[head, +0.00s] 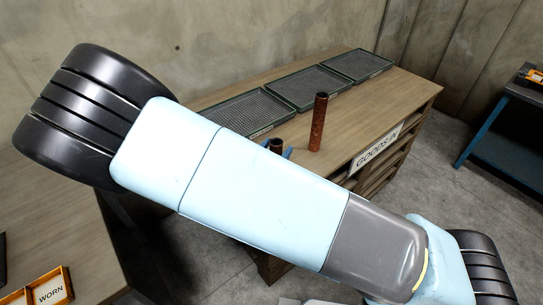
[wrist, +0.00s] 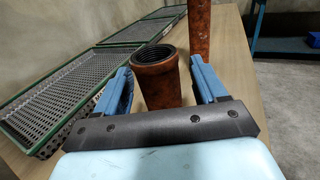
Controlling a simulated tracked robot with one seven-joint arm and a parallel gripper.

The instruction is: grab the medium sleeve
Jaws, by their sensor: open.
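A rusty brown, hollow sleeve (wrist: 160,86) stands upright on the wooden bench, the shorter of two sleeves in view. In the wrist view it is between the two blue fingers of my gripper (wrist: 159,68), with a gap on each side. My gripper is open. The sleeve's dark open top (head: 276,144) also shows in the head view, its lower part hidden by my arm. A taller, narrower sleeve (head: 318,122) stands behind it to the right, and its lower part shows beyond the right finger in the wrist view (wrist: 199,30). No label tells which is medium.
Several green-rimmed mesh trays lie along the back of the bench, the nearest (wrist: 50,92) left of my gripper. The bench (head: 400,96) has a GOODS IN sign (head: 375,149) on its front. An orange box marked WORN (head: 49,291) is at lower left. Bare bench lies right of the sleeves.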

